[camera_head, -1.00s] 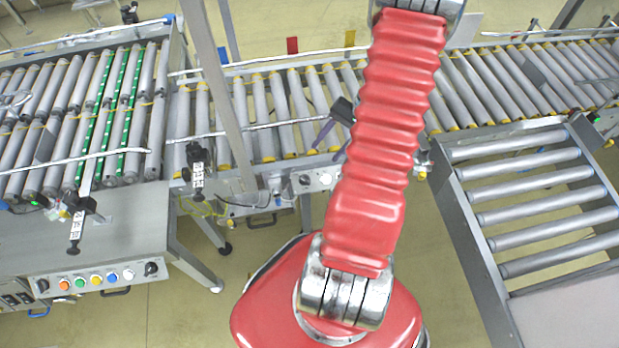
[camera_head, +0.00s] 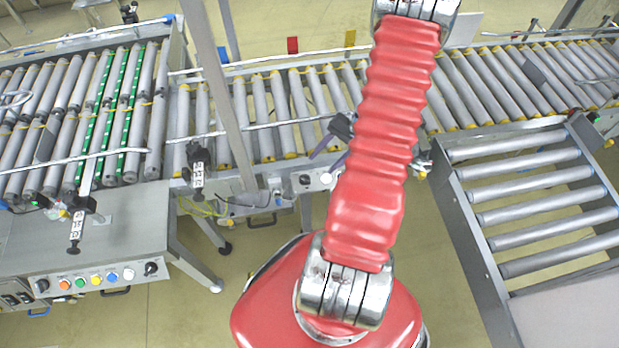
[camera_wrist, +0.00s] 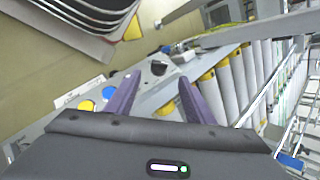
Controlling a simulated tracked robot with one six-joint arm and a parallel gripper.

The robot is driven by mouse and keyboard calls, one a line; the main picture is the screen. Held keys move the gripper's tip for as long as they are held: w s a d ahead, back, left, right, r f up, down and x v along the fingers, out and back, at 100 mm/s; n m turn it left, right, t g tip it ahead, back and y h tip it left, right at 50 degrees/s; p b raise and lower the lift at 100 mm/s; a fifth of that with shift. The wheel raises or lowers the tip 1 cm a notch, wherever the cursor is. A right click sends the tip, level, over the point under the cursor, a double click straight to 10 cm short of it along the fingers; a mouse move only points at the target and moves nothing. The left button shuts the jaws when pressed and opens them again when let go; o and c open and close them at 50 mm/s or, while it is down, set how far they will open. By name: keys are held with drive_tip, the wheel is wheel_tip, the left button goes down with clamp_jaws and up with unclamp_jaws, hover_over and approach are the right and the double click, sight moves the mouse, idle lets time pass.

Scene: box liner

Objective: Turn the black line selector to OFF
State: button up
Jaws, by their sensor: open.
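A black selector knob (camera_head: 305,180) sits on the grey control panel of the middle conveyor in the head view, beside a white button (camera_head: 325,178). In the wrist view the black knob (camera_wrist: 158,68) appears between and beyond the fingertips, apart from them. Its pointer direction is too small to read. My gripper (camera_wrist: 158,80) has two purple fingers spread apart with nothing between them. In the head view my gripper (camera_head: 320,163) is just above and right of the knob, partly hidden by my red arm. Yellow (camera_wrist: 86,106) and blue (camera_wrist: 109,92) buttons lie left of the fingers.
Rollers with yellow ends (camera_wrist: 225,90) run right of the fingers in the wrist view. A grey post (camera_head: 225,100) stands left of the knob. Another panel (camera_head: 100,278) with coloured buttons and black knobs is at lower left. Bare floor lies below.

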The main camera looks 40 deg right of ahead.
sight(306, 179)
drive_tip(key=x, duration=0.9)
drive_tip(key=shift+a+f, duration=0.25)
drive_tip(key=shift+f, duration=0.05)
drive_tip(key=shift+c, duration=0.5)
drive_tip(key=c, duration=0.9)
drive_tip(key=shift+w+a, duration=0.1)
drive_tip(key=shift+a, duration=0.1)
drive_tip(key=shift+c, duration=0.2)
drive_tip(key=shift+d, duration=0.1)
